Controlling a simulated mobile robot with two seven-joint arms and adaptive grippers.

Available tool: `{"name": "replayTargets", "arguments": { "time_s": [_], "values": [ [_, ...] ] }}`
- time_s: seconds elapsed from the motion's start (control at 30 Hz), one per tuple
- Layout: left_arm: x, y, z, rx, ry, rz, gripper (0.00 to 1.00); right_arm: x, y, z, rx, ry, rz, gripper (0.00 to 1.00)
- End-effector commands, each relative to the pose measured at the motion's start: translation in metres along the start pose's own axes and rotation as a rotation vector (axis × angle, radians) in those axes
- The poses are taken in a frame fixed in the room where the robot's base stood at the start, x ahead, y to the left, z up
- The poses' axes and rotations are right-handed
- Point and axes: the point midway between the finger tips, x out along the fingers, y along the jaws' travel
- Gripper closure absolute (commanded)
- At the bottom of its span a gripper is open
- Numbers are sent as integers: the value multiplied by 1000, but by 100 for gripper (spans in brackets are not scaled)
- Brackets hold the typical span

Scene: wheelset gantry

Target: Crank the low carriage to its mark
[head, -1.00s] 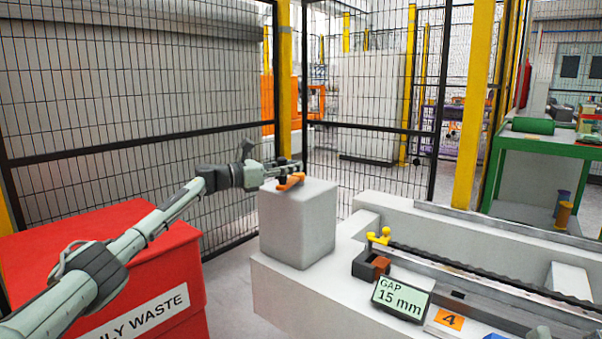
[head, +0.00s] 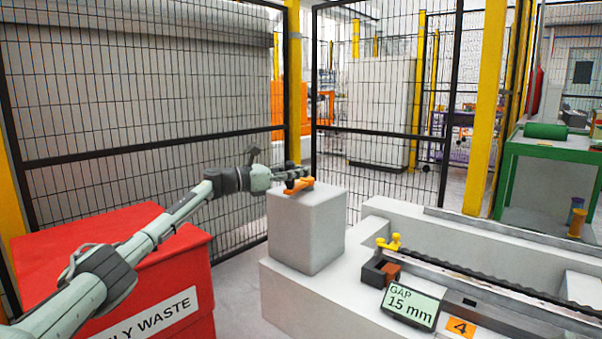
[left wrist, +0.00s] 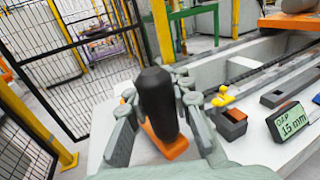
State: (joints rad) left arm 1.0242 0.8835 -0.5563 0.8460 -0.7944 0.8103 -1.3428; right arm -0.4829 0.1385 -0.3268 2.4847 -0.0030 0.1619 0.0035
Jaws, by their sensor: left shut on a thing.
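An orange crank arm (head: 298,187) lies on top of a pale grey block (head: 306,232). Its upright black grip (left wrist: 157,100) stands between my left gripper's fingers in the left wrist view. My left gripper (head: 300,173) is shut on this grip, above the block. A display (head: 410,304) reads "GAP 15 mm"; it also shows in the left wrist view (left wrist: 289,121). Beside it is a long rail with a dark screw (head: 480,272). A dark block with a brown-orange face (head: 378,272) sits at the rail's near end. I cannot clearly identify the low carriage or its mark. My right gripper is out of view.
A red waste bin (head: 150,290) stands under my left arm. Mesh fencing (head: 130,90) with yellow posts closes off the back. Yellow knobs (head: 390,243) stand by the rail's end. An orange "4" label (head: 460,327) is beside the display. A green table (head: 550,150) is at right.

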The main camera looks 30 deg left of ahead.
Motion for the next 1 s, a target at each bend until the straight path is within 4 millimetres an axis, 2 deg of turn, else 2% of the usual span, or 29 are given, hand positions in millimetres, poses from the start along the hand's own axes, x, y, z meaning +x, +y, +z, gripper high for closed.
{"name": "replayTargets", "arguments": {
  "time_s": [0.03,0.6,0.63,0.8,1.0],
  "values": [
    [-2,-1,-6,1,11,-8,100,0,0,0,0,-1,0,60],
    [-1,-2,-7,0,13,-9,100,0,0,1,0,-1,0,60],
    [-1,-2,-7,0,13,-9,81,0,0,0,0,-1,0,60],
    [0,-2,-5,0,9,-8,60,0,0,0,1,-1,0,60],
    [0,-2,-3,0,5,-7,58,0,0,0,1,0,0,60]
  ]
}}
